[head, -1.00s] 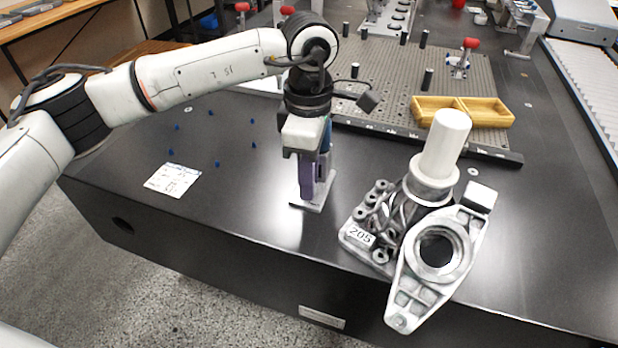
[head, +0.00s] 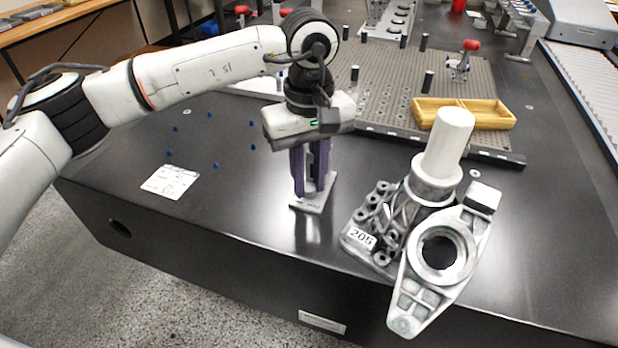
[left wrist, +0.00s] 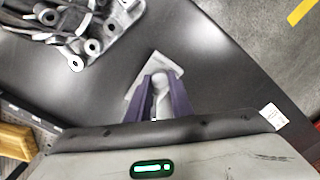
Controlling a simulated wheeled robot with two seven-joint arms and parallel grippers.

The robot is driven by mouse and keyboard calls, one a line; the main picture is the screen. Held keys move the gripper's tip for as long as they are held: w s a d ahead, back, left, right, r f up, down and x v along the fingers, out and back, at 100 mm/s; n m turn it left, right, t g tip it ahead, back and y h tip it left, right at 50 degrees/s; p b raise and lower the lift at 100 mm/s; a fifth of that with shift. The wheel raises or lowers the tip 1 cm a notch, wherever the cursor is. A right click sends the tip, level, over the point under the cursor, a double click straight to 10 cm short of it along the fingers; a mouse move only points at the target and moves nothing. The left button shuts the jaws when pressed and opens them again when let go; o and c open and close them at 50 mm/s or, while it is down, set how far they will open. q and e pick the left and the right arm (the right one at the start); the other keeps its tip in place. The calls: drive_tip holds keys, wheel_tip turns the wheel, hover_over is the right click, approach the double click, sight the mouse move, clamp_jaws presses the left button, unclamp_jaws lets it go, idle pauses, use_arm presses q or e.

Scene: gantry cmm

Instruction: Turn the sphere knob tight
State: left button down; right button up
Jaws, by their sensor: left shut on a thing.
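My left gripper (head: 311,180) points straight down over a small grey base plate (head: 309,204) on the dark table. Its purple fingers are shut on the sphere knob, which the fingers mostly hide in the head view. In the left wrist view a rounded pale knob (left wrist: 160,83) shows between the two fingers (left wrist: 160,98). The base plate (left wrist: 141,72) shows behind and around them. The knob stands on or just above the plate; its lower part is hidden. My right gripper is in neither view.
A large metal casting (head: 438,255) tagged 205, with a white cylinder (head: 446,143), stands close to the right of the base plate. A yellow tray (head: 464,113) and a perforated plate (head: 384,70) lie behind. A paper label (head: 170,181) lies to the left, where the table is mostly clear.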

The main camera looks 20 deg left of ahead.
sight(309, 186)
use_arm(q)
drive_tip(key=shift+m, duration=1.6)
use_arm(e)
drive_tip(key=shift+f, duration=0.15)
use_arm(q)
drive_tip(key=c, duration=1.6)
unclamp_jaws()
drive_tip(key=shift+o, duration=0.2)
drive_tip(key=shift+r, duration=0.1)
wheel_tip(309, 186, up, 10)
drive_tip(key=p, duration=0.1)
drive_tip(key=shift+p, duration=0.3)
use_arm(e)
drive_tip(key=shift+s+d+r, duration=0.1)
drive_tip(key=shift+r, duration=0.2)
